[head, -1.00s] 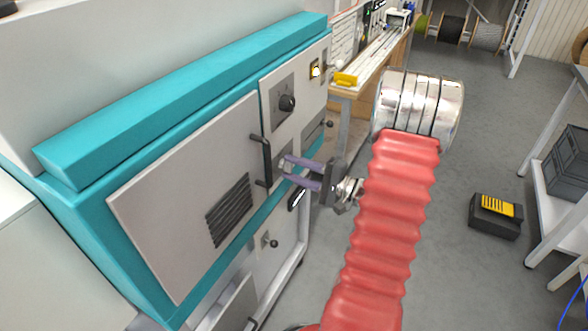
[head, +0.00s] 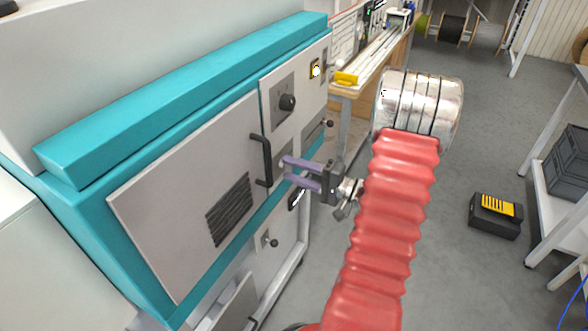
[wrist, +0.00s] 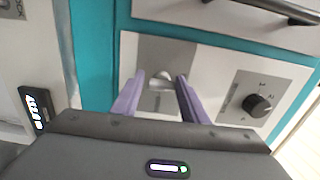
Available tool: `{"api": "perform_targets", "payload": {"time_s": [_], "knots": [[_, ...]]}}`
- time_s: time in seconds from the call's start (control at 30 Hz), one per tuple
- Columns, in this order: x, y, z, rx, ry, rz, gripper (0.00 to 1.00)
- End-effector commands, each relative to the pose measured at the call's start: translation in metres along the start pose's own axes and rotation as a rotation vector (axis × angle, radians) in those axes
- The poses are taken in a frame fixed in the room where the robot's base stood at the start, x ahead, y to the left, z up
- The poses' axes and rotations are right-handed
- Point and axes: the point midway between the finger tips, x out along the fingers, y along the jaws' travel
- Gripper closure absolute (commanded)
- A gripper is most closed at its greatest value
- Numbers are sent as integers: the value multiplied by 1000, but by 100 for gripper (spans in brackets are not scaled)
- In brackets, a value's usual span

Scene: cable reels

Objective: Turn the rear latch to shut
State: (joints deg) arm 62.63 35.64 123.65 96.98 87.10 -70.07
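The latch (wrist: 161,82) is a small silvery knob on a square grey plate (wrist: 187,54) of the machine's pale front panel. In the head view the plate (head: 284,151) sits right of the black door handle, and the fingers partly hide the latch. My gripper (wrist: 159,77) is open, its two purple fingers pointing at the plate. In the wrist view the latch shows in the gap between the fingertips, with space visible on both sides. My gripper also shows in the head view (head: 287,169), close to the panel. I cannot tell whether the fingertips reach past the latch's face.
A black rotary switch (head: 287,102) sits above the latch plate. The upright door handle (head: 264,160) stands out close to the left of my fingers. Another black-knobbed fitting (head: 269,240) is lower down.

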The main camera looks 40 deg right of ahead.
Motion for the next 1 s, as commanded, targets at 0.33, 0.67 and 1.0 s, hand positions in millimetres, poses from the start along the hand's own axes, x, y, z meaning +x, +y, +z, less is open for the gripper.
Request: {"api": "perform_targets", "payload": {"time_s": [0.33,0.67,1.0], "knots": [[0,-1,-1,-2,2,-2,47],[-10,-2,-3,-4,6,-3,47],[-55,-1,-3,-4,7,-3,47]]}}
